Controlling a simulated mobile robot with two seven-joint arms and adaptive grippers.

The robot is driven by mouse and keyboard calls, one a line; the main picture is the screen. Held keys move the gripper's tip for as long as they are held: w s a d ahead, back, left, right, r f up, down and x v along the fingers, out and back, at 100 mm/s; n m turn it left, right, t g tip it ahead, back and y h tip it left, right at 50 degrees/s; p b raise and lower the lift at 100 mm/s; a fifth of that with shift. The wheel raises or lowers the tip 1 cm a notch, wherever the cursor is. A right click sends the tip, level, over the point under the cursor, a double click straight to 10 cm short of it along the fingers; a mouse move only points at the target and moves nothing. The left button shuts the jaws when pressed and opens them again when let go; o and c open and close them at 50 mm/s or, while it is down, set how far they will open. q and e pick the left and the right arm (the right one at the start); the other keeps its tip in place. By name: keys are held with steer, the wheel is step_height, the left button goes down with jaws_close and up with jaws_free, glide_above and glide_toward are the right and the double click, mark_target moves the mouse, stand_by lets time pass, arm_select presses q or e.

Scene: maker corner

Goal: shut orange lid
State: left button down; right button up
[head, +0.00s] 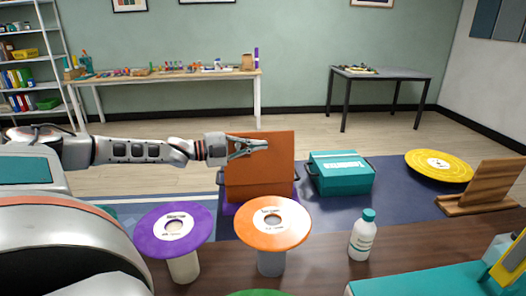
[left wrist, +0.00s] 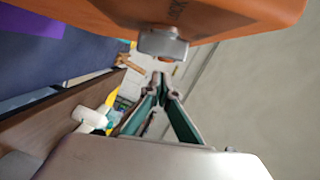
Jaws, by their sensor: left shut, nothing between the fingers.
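The orange lid (head: 275,150) stands raised, its flat face toward me, above an orange box front (head: 260,190) in the head view. Purple shows at the box's foot. In the left wrist view the orange lid (left wrist: 235,20) fills the top, with a grey latch-like piece (left wrist: 163,43) on its edge. My left gripper (head: 262,145) reaches in from the left and overlaps the lid's upper part; I cannot tell if it touches. Its fingertips (left wrist: 162,78) are together and empty, close to the grey piece. My right gripper is not in view.
Nearby are a purple disc (head: 160,237) and an orange disc (head: 250,236) on stands, and a white bottle (head: 362,238). A teal box (head: 340,180) and a yellow disc (head: 425,168) lie to the right, with a wooden stand (head: 488,183).

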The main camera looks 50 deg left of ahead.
arm_select(q)
steer(key=shift+w+a+f+b, duration=0.1)
steer(key=shift+w+a+b, duration=0.3)
steer(key=shift+a, duration=0.1)
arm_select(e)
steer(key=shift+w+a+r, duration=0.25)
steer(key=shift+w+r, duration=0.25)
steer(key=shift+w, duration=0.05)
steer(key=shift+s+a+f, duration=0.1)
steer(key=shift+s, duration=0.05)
arm_select(q)
steer(key=w+a+f+n+g+b, duration=0.1)
steer(key=w+a+f+n+b, duration=0.2)
steer(key=a+b, duration=0.7)
steer(key=w+n+b, duration=0.1)
steer(key=w+n, duration=0.1)
steer(key=w, duration=0.2)
steer(key=shift+w+f+g+h, duration=0.25)
steer(key=shift+w+g+h, duration=0.05)
steer(key=shift+w, duration=0.1)
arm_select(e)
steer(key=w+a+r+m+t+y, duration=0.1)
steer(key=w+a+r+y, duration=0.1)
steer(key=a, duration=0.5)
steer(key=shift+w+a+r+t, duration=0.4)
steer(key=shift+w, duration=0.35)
arm_select(q)
steer(key=shift+d+r, duration=0.1)
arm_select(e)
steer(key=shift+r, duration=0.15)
